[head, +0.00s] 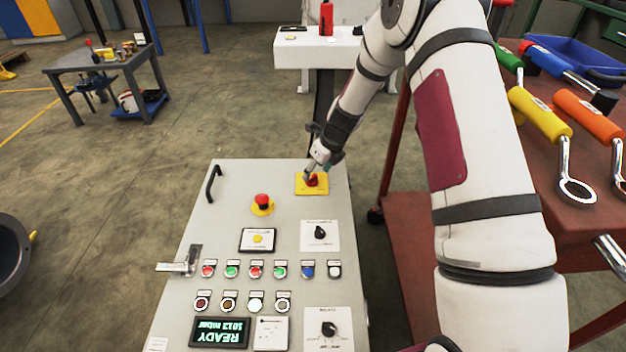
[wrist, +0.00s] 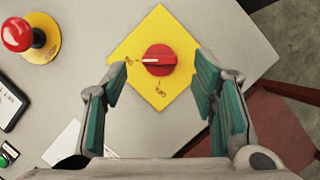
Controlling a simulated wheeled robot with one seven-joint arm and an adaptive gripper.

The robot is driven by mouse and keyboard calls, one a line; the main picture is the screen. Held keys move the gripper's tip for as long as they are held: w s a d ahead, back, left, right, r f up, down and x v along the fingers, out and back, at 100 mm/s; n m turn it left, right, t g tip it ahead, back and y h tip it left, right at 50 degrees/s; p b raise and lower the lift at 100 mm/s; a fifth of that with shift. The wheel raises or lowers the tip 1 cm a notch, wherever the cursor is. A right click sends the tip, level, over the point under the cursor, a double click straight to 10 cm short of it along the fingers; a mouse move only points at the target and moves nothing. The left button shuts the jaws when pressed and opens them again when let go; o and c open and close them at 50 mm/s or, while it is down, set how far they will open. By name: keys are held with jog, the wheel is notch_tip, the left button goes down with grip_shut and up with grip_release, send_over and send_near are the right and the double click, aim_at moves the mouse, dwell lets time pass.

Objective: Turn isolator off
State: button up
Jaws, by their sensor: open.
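The isolator is a red rotary knob (wrist: 159,60) on a yellow square plate (wrist: 152,26), at the far right corner of the grey control panel. In the wrist view the knob's white line points left, toward one of two small markings on the plate. In the head view the knob (head: 312,181) is partly hidden by my gripper (head: 318,170). My gripper is open; in the wrist view its two green-padded fingers (wrist: 160,88) stand left and right of the knob, with gaps on both sides. I cannot tell how high the fingertips are above the plate.
A red emergency-stop button (head: 262,200) stands on the panel (head: 228,220) left of the isolator. Black selector knobs, coloured push buttons and a display reading READY 1013 mbar (head: 219,333) lie nearer. A red tool table (head: 545,200) with coloured-handled tools is at right.

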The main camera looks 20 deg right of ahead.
aim_at(312, 177)
jog(key=shift+b+x, duration=0.45)
jog(key=shift+x, duration=1.3)
jog(key=c, duration=1.2)
jog(key=shift+o, duration=0.2)
